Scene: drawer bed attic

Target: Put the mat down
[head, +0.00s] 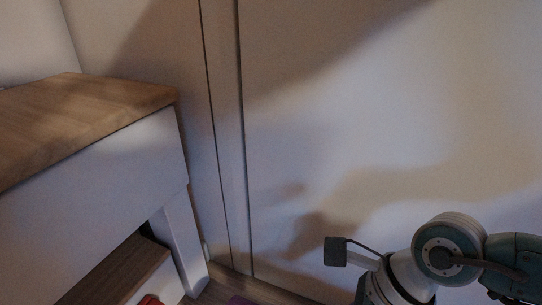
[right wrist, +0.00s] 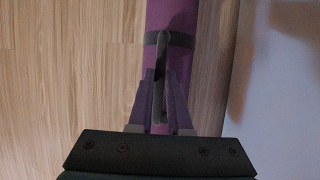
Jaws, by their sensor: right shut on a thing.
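The mat (right wrist: 174,16) is a rolled purple cylinder with a dark strap (right wrist: 181,39) around it. In the right wrist view it runs from the top edge down behind my right gripper (right wrist: 160,80). The gripper's fingers are close together, shut on a dark loop of the strap in front of the roll. The lower part of the mat is hidden by the gripper. In the head view only a small purple patch (head: 240,299) shows at the bottom edge, and the right gripper itself is out of frame. My left gripper is not in view.
A white unit with a wooden top (head: 85,115) stands at the left, with a lower wooden surface (head: 115,272) and a small red thing (head: 150,300) below. A pale wall (head: 400,120) is at the right. Wooden floor (right wrist: 70,70) beside the mat is clear.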

